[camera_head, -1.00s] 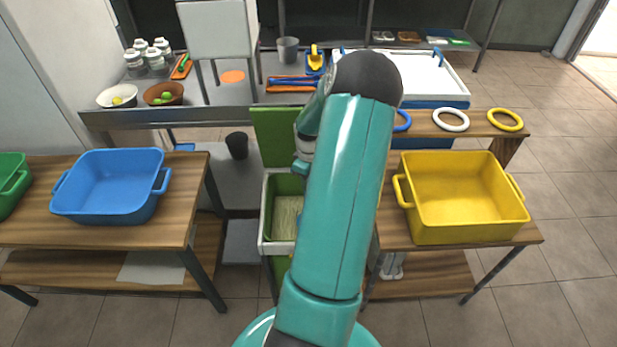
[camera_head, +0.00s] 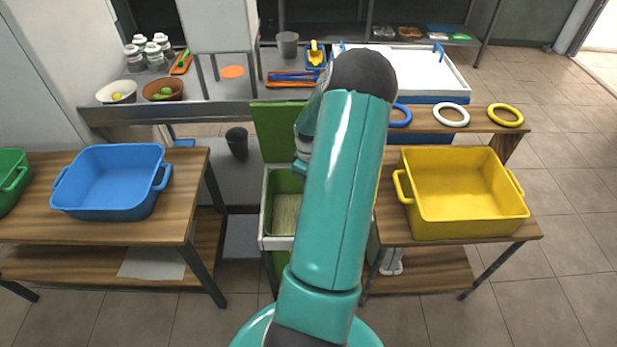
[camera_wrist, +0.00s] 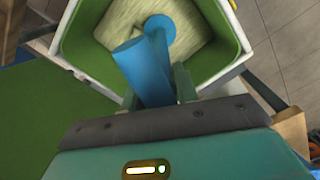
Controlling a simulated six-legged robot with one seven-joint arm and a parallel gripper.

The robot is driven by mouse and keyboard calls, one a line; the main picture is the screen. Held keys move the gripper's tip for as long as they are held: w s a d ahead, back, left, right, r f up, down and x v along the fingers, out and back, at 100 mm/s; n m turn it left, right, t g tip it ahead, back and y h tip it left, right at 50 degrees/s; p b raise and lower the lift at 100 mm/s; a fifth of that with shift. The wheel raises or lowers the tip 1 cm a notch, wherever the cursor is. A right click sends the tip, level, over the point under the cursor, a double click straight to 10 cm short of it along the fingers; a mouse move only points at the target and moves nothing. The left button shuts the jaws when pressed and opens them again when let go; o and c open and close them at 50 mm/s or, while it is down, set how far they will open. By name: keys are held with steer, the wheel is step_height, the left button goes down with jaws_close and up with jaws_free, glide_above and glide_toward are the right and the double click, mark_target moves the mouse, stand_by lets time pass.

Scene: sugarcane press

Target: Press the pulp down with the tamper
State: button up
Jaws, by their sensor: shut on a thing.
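In the wrist view my gripper (camera_wrist: 160,92) is shut on the blue tamper (camera_wrist: 134,62). The tamper has a thick blue bar near the fingers and a round blue part (camera_wrist: 160,28) over the pale pulp (camera_wrist: 195,35). The pulp lies inside a green-lined bin with a white rim (camera_wrist: 246,38). I cannot tell whether the tamper touches the pulp. In the head view the bin (camera_head: 264,215) stands between two wooden tables, with pulp (camera_head: 286,213) visible in it.
A blue tub (camera_head: 112,185) stands on the left table and a yellow tub (camera_head: 465,205) on the right table, close beside the bin. The bin's green lid (camera_head: 274,132) stands upright behind it. Blue, white (camera_head: 451,115) and yellow rings lie on the counter at right.

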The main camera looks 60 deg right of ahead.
step_height(320, 180, down, 6)
stand_by(3.0)
step_height(320, 180, up, 22)
stand_by(1.9)
stand_by(0.5)
